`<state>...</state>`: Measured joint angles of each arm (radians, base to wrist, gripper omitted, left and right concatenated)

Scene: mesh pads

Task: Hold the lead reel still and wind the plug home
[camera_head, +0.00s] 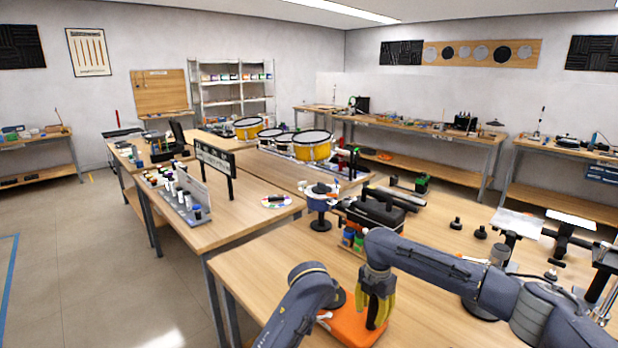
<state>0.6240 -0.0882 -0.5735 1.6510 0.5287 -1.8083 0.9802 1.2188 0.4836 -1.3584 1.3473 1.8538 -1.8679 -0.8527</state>
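An orange, flat object (350,328) lies on the near bench, at the bottom middle; it may be the lead reel, but my arms cover much of it. My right gripper (371,312) points down over it, its yellow fingers low around a dark upright part. Whether the fingers grip that part cannot be made out. My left arm comes up from the bottom, and its wrist bends down at the left edge of the orange object; its fingers are hidden. A small pale piece (323,317) shows beside the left wrist; I cannot tell whether it is the plug.
Behind the grippers stand small bottles (352,239), a black case (380,212) and a blue-and-white pot on a stand (320,203). Small black knobs (456,223) sit to the right. The bench top (265,268) is clear to the left.

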